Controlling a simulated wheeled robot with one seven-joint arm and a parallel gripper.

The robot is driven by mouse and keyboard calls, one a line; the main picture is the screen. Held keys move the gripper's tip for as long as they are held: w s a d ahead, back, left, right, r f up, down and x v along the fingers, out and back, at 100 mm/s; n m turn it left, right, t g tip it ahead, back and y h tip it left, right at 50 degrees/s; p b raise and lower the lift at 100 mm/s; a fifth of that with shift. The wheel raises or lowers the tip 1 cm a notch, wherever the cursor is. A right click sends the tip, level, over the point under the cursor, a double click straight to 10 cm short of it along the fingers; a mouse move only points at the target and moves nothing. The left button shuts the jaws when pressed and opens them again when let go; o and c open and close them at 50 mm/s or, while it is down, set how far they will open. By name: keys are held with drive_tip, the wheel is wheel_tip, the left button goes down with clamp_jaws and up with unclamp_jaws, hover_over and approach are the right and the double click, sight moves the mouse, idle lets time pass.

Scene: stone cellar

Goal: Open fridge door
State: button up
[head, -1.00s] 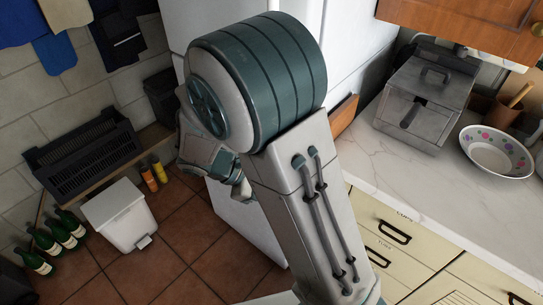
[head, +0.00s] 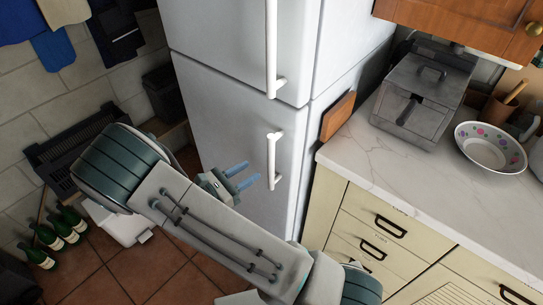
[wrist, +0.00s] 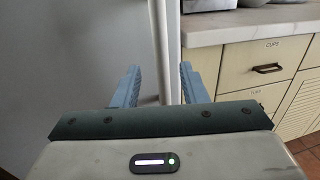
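The white fridge (head: 225,130) has an upper and a lower door, both closed, each with a long white vertical handle near its right edge. The upper handle (head: 271,45) and the lower handle (head: 273,162) show clearly in the head view. My gripper (head: 252,172) is open and empty, its blue fingers pointing at the lower handle from just left of it. In the wrist view, a white handle (wrist: 158,45) lines up in the gap between the two open fingers. I cannot tell whether the fingertips reach around it; no contact shows.
A counter (head: 365,150) with cream drawers (head: 380,215) stands right of the fridge, holding a metal fryer (head: 420,95) and a bowl (head: 490,150). A white bin (head: 125,228) and green bottles (head: 65,235) stand on the floor at left. A wooden board (head: 338,117) leans beside the fridge.

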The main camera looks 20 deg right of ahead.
sight(271, 158)
drive_tip(key=p+x, duration=0.1)
drive_tip(key=x, duration=0.8)
drive_tip(key=shift+d+p, duration=0.1)
drive_tip(key=shift+p, duration=0.2)
clamp_jaws()
